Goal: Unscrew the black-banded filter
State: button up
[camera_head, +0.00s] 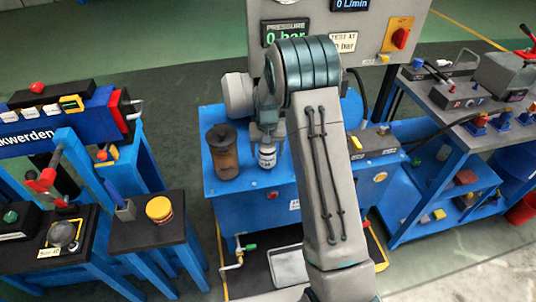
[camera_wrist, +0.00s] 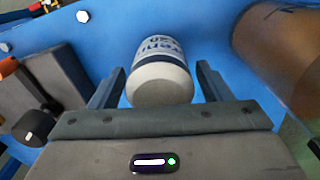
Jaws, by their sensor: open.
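A white filter canister (camera_head: 267,156) with dark print and a dark band hangs or stands at the top of the blue cabinet, just under my gripper (camera_head: 267,138). In the wrist view the white canister (camera_wrist: 160,75) shows a thin dark band and blue lettering. My gripper (camera_wrist: 158,88) is open, with one finger on each side of the canister. Gaps show between the fingers and the canister. The canister's far end is out of sight, so its joint cannot be seen.
A brown cylinder with a dark top (camera_head: 222,155) stands close to the left of the canister, and the blue cabinet (camera_head: 250,205) bears both. A pressure panel (camera_head: 345,30) rises behind. A drip tray (camera_head: 288,266) lies below. Blue stands flank both sides.

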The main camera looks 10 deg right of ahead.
jog(key=m, duration=0.5)
jog(key=m+p, duration=0.1)
jog(key=m, duration=0.4)
jog(key=shift+p, duration=0.35)
jog(key=c, duration=1.1)
jog(key=shift+r, duration=0.15)
jog(key=shift+n, duration=0.8)
jog(key=n+b, duration=0.1)
jog(key=n, duration=0.2)
